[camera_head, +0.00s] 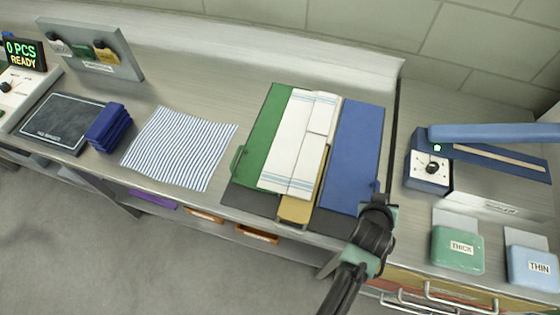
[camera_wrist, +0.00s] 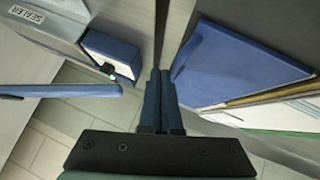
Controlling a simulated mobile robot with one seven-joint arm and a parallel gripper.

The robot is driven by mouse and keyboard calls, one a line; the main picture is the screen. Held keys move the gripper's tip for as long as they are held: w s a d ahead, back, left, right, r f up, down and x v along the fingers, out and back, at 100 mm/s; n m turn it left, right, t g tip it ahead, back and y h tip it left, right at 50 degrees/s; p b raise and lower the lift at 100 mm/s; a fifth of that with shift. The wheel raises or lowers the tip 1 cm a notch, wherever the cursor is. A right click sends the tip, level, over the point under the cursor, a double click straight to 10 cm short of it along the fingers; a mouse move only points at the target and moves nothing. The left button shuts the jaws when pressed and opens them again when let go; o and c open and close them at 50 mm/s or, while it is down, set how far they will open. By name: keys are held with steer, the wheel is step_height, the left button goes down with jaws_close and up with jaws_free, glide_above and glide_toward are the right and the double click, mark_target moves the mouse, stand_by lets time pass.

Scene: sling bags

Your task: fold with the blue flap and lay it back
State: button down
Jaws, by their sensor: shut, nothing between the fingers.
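The folding board lies on the bench, with its green flap (camera_head: 264,135) on the left and its blue flap (camera_head: 355,150) spread flat on the right. The blue flap also shows right of my fingers in the wrist view (camera_wrist: 235,65). A white cloth with blue edge stripes (camera_head: 296,150), folded into a narrow strip, lies along the middle of the board. A tan panel (camera_head: 297,207) shows beneath and right of it. My gripper (camera_head: 378,203) is shut and empty at the blue flap's near right corner; its closed fingers show in the wrist view (camera_wrist: 161,95). Whether it touches the flap is unclear.
A blue striped cloth (camera_head: 180,147) lies flat left of the board. Further left are a blue folded stack (camera_head: 108,127) and a dark pad (camera_head: 58,120). A sealer with a long blue arm (camera_head: 490,132) and green and pale blue packs (camera_head: 457,248) stand right.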

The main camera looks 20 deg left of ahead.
steer(key=shift+r, duration=0.15)
stand_by(0.5)
steer(key=shift+r+p, duration=0.35)
steer(key=shift+p, duration=0.05)
steer(key=s+d+r, duration=0.2)
steer(key=s+r, duration=0.5)
steer(key=r, duration=0.3)
steer(key=shift+p, duration=0.45)
steer(key=shift+d, duration=0.1)
